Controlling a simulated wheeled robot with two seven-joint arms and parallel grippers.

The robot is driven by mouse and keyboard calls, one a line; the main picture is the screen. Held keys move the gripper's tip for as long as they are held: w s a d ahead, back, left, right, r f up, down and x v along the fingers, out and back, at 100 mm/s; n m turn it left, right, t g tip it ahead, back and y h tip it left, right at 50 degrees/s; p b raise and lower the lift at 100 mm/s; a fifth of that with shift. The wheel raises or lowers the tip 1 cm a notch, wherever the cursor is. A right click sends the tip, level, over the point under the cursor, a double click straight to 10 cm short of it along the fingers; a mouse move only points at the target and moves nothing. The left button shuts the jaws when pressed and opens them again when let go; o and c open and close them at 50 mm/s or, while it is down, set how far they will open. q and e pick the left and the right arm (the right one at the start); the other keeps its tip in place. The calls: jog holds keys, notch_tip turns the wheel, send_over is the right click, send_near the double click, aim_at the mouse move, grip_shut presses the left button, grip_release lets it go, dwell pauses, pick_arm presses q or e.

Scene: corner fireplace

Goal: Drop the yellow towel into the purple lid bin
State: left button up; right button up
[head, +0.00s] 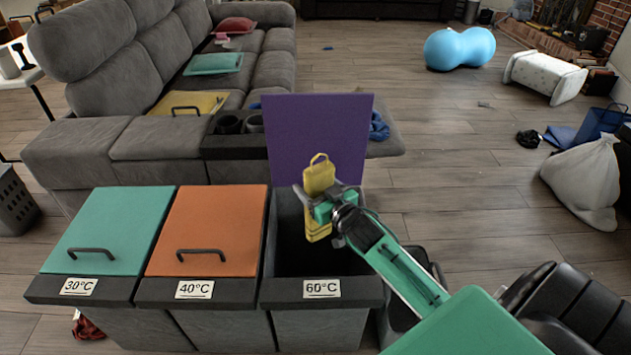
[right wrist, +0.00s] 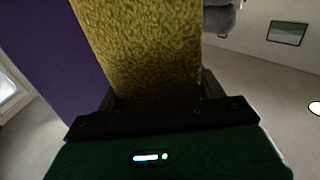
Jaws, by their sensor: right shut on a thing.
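The yellow towel (head: 319,178) hangs from my right gripper (head: 318,207), which is shut on it. The towel is folded, with a loop at its top, and part of it shows below the jaws. The purple lid (head: 318,130) stands open and upright at the back of the 60°C bin (head: 322,289). The gripper and towel appear over this bin's dark opening; their exact height above it is hard to tell. In the right wrist view the towel (right wrist: 145,50) rises from the jaws, with the purple lid (right wrist: 45,60) to its left. My left gripper is not in view.
The teal-lidded 30°C bin (head: 110,228) and the orange-lidded 40°C bin (head: 208,228) are shut, left of the open bin. A grey sofa (head: 170,138) stands behind. A white bag (head: 585,185) lies at the right.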

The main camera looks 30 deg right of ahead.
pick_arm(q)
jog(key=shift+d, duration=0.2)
pick_arm(e)
jog(key=shift+f, duration=0.2)
jog(key=o, duration=1.1)
jog(key=shift+o, duration=0.2)
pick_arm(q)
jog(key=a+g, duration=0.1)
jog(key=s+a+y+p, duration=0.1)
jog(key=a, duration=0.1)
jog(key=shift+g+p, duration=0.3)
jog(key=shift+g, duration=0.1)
pick_arm(e)
jog(key=s, duration=1.3)
jog(key=shift+s+d, duration=0.15)
jog(key=shift+s, duration=0.25)
